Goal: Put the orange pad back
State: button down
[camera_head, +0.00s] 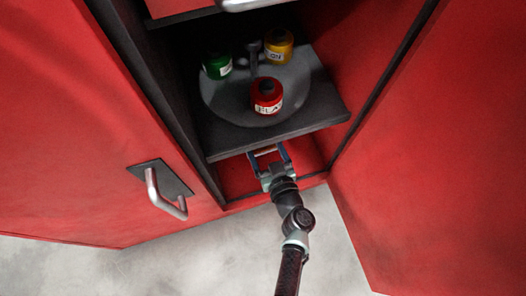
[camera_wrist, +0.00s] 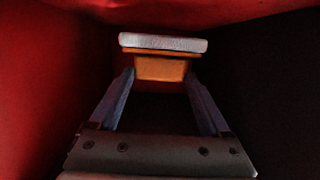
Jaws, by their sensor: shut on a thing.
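The orange pad (camera_wrist: 160,69) shows in the wrist view as an orange block with a pale grey slab along its top. My gripper (camera_wrist: 160,76) is shut on it, with one blue finger on each side. In the head view my gripper (camera_head: 267,152) reaches into the low red compartment under the dark shelf. Only a small strip of the pad (camera_head: 265,150) shows there between the fingers. I cannot tell whether the pad touches the compartment floor or back wall.
The dark shelf (camera_head: 280,140) is just above my gripper and bears a grey round turntable (camera_head: 225,100) with a red tub (camera_head: 267,95), a green tub (camera_head: 217,65) and a yellow tub (camera_head: 279,46). Red cabinet doors stand on both sides, the left with a handle (camera_head: 152,190). Pale floor is free in front.

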aim_at(263, 151)
jog(key=shift+f+b, duration=1.15)
jog(key=shift+f, duration=0.65)
jog(key=shift+f, duration=0.15)
grip_release()
jog(key=shift+s+r, duration=0.1)
jog(key=shift+r, duration=0.1)
jog(key=p+v, duration=0.4)
jog(key=v, duration=0.7)
jog(key=shift+s+d+p, duration=0.25)
jog(key=shift+s+p, duration=0.05)
jog(key=shift+p, duration=0.1)
